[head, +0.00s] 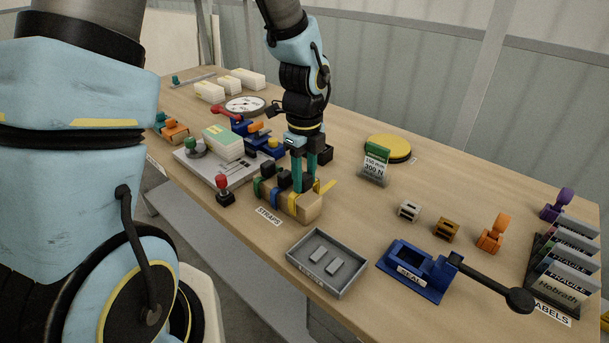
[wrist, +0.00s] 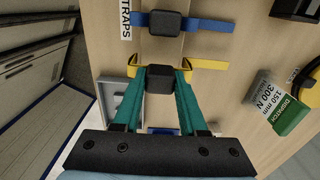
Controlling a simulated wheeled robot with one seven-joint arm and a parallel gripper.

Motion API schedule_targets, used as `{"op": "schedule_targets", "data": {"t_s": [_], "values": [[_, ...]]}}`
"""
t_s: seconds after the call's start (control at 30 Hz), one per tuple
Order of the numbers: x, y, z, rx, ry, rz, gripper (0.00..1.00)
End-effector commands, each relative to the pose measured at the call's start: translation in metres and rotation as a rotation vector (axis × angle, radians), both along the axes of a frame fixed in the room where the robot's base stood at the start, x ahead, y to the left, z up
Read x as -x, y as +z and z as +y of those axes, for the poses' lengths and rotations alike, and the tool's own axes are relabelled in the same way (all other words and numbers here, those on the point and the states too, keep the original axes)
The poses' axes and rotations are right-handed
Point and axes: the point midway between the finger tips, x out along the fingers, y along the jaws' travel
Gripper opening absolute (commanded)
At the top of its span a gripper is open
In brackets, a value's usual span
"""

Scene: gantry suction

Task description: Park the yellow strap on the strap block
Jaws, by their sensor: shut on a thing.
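The yellow strap (head: 328,187) is at the near right end of the wooden strap block (head: 312,208). In the wrist view the yellow strap (wrist: 207,65) runs crosswise, with a black buckle (wrist: 160,79) at its middle. My gripper (head: 304,187) points down over the block, its teal fingers shut on that buckle; it also shows in the wrist view (wrist: 161,78). The strap lies across or just above the block; I cannot tell whether it bears on it. A blue strap (wrist: 208,25) with its own black buckle sits beside it on the block, and a green strap (head: 257,187) lies further left.
A grey tray (head: 300,265) with two small bars and a blue seal tool (head: 410,277) stand in front. A grey dispatch bag (head: 372,172) stands right of my gripper. A red-knobbed black stand (head: 224,193) is left of the block. Bare table lies right of the block.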

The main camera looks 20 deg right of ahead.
Motion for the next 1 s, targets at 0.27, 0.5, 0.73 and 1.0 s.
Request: {"op": "schedule_targets", "data": {"t_s": [0.27, 0.5, 0.73, 1.0], "values": [[0.000, -0.008, 0.000, -0.001, 0.000, 0.000, 0.00], [0.000, -0.013, 0.000, -0.001, 0.000, 0.000, 0.00], [0.000, -0.019, 0.000, -0.001, 0.000, 0.000, 0.00], [0.000, -0.022, 0.000, 0.000, 0.000, 0.000, 0.49]]}}
